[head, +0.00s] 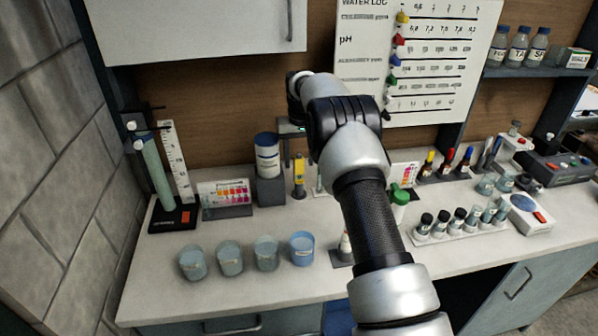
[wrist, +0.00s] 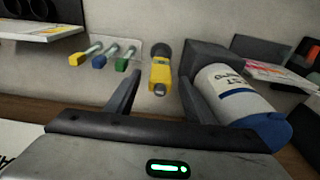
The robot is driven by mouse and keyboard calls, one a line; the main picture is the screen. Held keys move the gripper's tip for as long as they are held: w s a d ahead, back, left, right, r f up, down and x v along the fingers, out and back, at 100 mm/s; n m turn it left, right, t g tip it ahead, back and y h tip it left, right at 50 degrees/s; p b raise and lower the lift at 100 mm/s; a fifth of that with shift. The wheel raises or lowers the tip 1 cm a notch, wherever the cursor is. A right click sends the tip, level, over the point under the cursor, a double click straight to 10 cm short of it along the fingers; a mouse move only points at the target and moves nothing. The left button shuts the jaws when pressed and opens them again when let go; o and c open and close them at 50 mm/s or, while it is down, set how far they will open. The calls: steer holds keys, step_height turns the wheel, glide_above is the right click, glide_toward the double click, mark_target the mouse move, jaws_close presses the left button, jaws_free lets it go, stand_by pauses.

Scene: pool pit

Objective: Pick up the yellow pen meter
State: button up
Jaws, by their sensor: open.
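The yellow pen meter (head: 299,174) stands upright on the bench in the head view, beside a white bottle with a blue cap. In the wrist view the yellow pen meter (wrist: 160,75) lies between and beyond the two fingers, with its dark end away from me. My gripper (wrist: 158,88) is open and empty, with one finger to each side of the meter in that view. I cannot tell how far the fingertips are from it. In the head view my arm hides the gripper.
The white bottle (wrist: 235,95) is close to the right finger, on a grey block (head: 270,190). Small green, blue and yellow-tipped items (wrist: 100,57) stand left. Several cups (head: 230,258) line the bench front. A green-capped bottle (head: 399,200) is right of my arm.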

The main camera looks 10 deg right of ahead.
steer(key=shift+f, duration=0.3)
steer(key=c, duration=1.1)
steer(key=shift+c, duration=0.2)
steer(key=shift+r, duration=0.1)
step_height(320, 180, up, 7)
steer(key=shift+s+b, duration=0.65)
steer(key=shift+s, duration=0.05)
steer(key=s+b, duration=0.4)
steer(key=s, duration=1.2)
steer(key=shift+s, duration=0.25)
